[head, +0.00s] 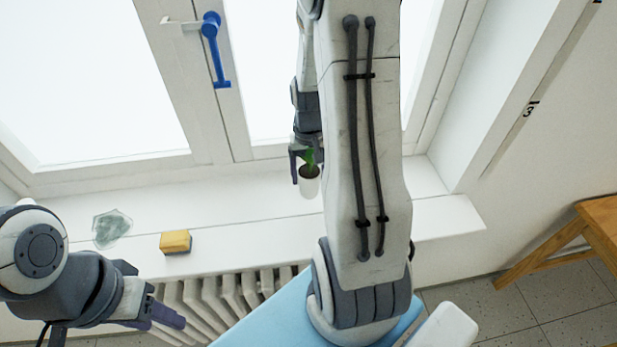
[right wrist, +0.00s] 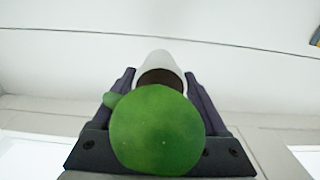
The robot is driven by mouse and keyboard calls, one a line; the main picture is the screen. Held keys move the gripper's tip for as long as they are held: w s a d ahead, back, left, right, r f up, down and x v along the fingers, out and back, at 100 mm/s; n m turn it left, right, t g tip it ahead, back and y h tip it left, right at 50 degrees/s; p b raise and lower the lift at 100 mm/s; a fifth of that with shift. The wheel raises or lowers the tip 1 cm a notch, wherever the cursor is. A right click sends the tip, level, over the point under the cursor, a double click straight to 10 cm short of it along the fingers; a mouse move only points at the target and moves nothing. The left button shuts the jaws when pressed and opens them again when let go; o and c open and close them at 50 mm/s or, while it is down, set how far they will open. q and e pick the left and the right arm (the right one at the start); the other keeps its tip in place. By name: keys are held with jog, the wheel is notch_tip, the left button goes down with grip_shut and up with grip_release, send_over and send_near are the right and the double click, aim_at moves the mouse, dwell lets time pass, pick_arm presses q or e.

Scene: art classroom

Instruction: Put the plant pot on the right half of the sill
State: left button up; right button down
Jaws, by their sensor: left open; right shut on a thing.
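The plant pot (head: 309,187) is small and white with a green plant in it. My right gripper (head: 305,165) is shut on it and holds it over the white window sill (head: 260,205), near the middle. In the right wrist view the green plant (right wrist: 157,130) hides much of the pot (right wrist: 160,66), which sits between the two dark fingers. I cannot tell whether the pot touches the sill. My right arm hides part of the sill. My left gripper (head: 165,318) is open and empty at the lower left, in front of the radiator.
A yellow sponge (head: 175,241) and a greyish translucent patch (head: 111,228) lie on the left part of the sill. A radiator (head: 225,294) stands below. A blue window handle (head: 214,50) is on the frame above. The visible sill right of my arm (head: 440,215) is clear. A wooden table (head: 598,222) stands at right.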

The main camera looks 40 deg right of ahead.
aim_at(308, 182)
jog(key=shift+w+d+f, duration=0.55)
jog(key=shift+w+f, duration=0.1)
jog(key=shift+w, duration=0.2)
notch_tip(308, 182, down, 3)
jog(key=shift+f+p, duration=0.1)
jog(key=shift+p, duration=0.75)
jog(key=shift+f, duration=0.35)
jog(key=shift+f, duration=0.1)
grip_release()
notch_tip(308, 182, up, 11)
jog(key=b, duration=0.2)
jog(key=shift+f+b, duration=0.1)
jog(key=shift+b, duration=0.25)
jog(key=shift+r, duration=0.75)
